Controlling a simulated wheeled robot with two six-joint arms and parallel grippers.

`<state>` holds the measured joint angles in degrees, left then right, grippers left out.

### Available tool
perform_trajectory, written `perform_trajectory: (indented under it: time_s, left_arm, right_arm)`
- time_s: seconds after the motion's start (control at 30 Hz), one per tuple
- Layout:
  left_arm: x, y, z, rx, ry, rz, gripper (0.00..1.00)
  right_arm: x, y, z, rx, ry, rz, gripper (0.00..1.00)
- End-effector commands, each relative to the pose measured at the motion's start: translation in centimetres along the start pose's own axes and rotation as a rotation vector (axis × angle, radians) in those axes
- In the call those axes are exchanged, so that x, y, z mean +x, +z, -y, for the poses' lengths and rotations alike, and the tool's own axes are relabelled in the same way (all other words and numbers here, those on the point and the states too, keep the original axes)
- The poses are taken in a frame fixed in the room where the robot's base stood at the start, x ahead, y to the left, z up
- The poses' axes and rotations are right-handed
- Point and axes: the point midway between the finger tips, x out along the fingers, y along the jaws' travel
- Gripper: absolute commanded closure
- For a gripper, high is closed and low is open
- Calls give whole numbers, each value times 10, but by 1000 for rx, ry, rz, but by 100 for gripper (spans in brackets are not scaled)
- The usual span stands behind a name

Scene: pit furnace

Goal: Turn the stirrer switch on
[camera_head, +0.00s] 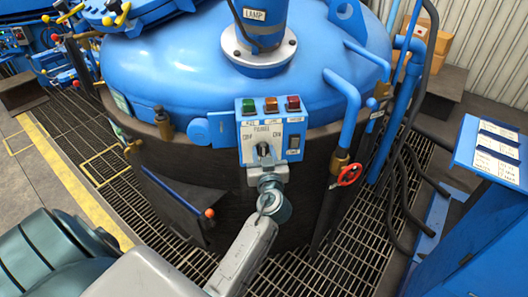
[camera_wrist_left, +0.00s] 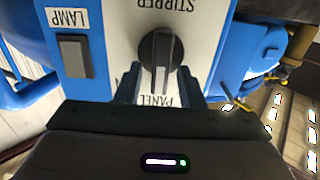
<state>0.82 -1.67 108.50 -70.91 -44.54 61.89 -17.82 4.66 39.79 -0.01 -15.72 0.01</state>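The control box (camera_head: 252,122) is a white-faced panel on the front of the blue furnace lid. Its black stirrer knob (camera_wrist_left: 161,62) carries a pale line that runs about vertical in the left wrist view, where the lettering is upside down and STIRRER is above the knob. My left gripper (camera_head: 263,160) is right at the panel. In the wrist view its two fingers (camera_wrist_left: 158,88) stand apart on either side of the knob, with visible gaps, so it is open. In the head view the gripper partly hides the knob. My right gripper is not in view.
A grey LAMP rocker (camera_wrist_left: 74,56) sits beside the knob. Green, orange and red buttons (camera_head: 271,104) line the box's top. A red valve wheel (camera_head: 350,174) is to the right, and an orange-tipped lever (camera_head: 209,213) to the lower left. A blue cabinet (camera_head: 440,245) stands at right.

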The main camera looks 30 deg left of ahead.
Motion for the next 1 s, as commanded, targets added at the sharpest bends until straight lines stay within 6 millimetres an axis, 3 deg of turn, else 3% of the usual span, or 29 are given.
perform_trajectory:
  time_s: [0.03, 0.17, 0.57, 1.0]
  left_arm:
    - [0, 0, 0, 0, 0, 0, 76]
    - [0, 0, 0, 0, 0, 0, 100]
    - [0, 1, -1, 58, 0, 0, 100]
    - [0, 2, -6, 388, 0, 1, 100]
  right_arm:
    - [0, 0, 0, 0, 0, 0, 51]
    - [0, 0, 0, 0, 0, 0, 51]
    - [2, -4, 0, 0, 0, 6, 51]
    - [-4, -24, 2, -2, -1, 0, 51]
